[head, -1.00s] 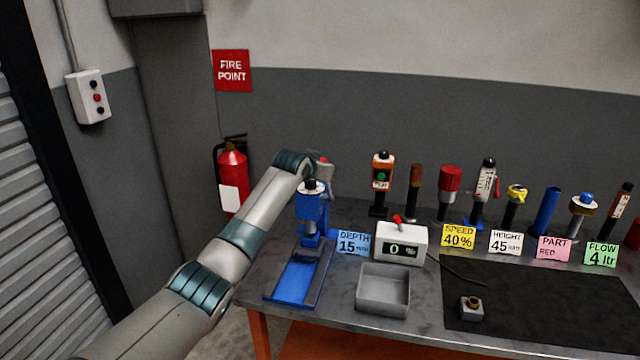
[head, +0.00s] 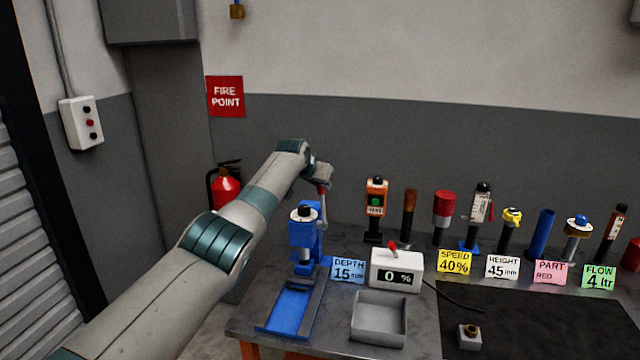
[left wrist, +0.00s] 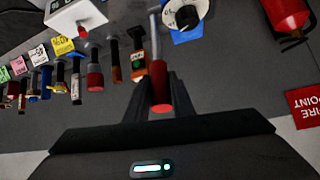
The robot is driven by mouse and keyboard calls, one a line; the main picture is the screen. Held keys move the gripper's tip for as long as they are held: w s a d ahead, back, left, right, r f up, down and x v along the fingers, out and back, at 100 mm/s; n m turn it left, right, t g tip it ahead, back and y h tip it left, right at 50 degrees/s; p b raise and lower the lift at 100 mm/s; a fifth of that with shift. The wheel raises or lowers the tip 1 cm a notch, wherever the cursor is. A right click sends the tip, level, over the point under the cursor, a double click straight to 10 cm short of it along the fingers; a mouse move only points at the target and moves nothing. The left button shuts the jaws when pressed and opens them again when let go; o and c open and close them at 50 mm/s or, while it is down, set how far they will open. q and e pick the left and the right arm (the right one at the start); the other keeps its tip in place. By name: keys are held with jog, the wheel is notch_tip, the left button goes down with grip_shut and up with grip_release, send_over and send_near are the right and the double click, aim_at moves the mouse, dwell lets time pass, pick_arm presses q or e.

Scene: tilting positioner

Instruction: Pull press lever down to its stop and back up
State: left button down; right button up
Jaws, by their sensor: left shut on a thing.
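The blue press (head: 304,240) stands at the left end of the bench, with a black knob on top. Its lever (head: 322,188) has a red grip and rises steeply at the press's right side. My left gripper (head: 320,175) is at the top of the lever, above and slightly right of the press head. In the left wrist view, the red lever grip (left wrist: 160,84) lies between the dark fingers, which are shut on it. The press's dial or knob (left wrist: 187,17) shows beyond, partly cut off. My right gripper is not in view.
A white box reading 0 % (head: 396,270) and a grey tray (head: 379,333) stand right of the press. Cards and several upright tools line the back. A red fire extinguisher (head: 226,186) hangs behind my left arm. A dark mat (head: 540,320) covers the right side.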

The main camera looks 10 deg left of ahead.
pick_arm(q)
jog(key=shift+w+r, duration=0.1)
jog(key=shift+r, duration=0.15)
jog(key=c, duration=1.6)
grip_release()
jog(key=shift+o, duration=0.3)
jog(key=shift+w+f, duration=0.2)
jog(key=shift+f, duration=0.1)
jog(key=shift+s+r, duration=0.2)
jog(key=shift+s, duration=0.1)
jog(key=shift+b+v, duration=1)
jog(key=shift+v, duration=0.25)
jog(key=b+v, duration=0.6)
jog(key=v, duration=0.8)
jog(key=shift+r, duration=0.2)
